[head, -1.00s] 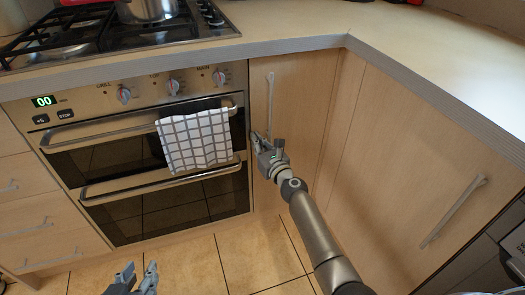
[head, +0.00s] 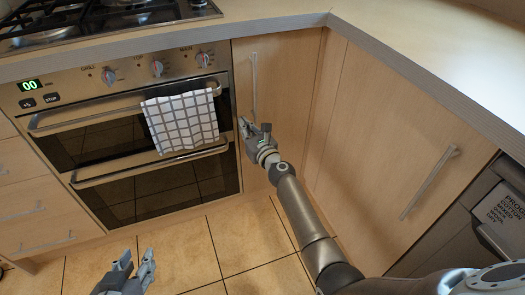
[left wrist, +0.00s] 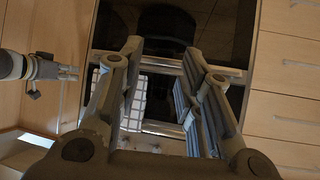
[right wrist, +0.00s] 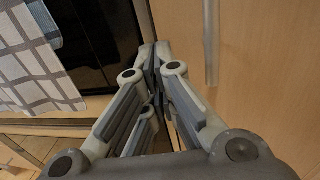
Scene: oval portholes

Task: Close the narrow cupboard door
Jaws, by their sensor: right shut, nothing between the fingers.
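The narrow cupboard door (head: 285,95) is pale wood with a slim vertical handle (head: 254,85), between the oven and the corner. It looks about flush with its frame; I cannot tell whether a small gap is left. My right gripper (head: 243,124) is shut and empty at the door's left edge, below the handle. In the right wrist view its fingertips (right wrist: 155,52) are by the edge between oven and door; contact is unclear. The handle (right wrist: 210,40) is to their right. My left gripper (head: 137,262) is open and empty, low in front of the oven.
The oven (head: 130,125) stands left of the door, with a checked towel (head: 182,120) on its upper handle bar. A wide cupboard door (head: 385,145) is on the right, then a dark appliance (head: 490,215). The worktop (head: 430,40) overhangs. Tiled floor (head: 235,245) is clear in front.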

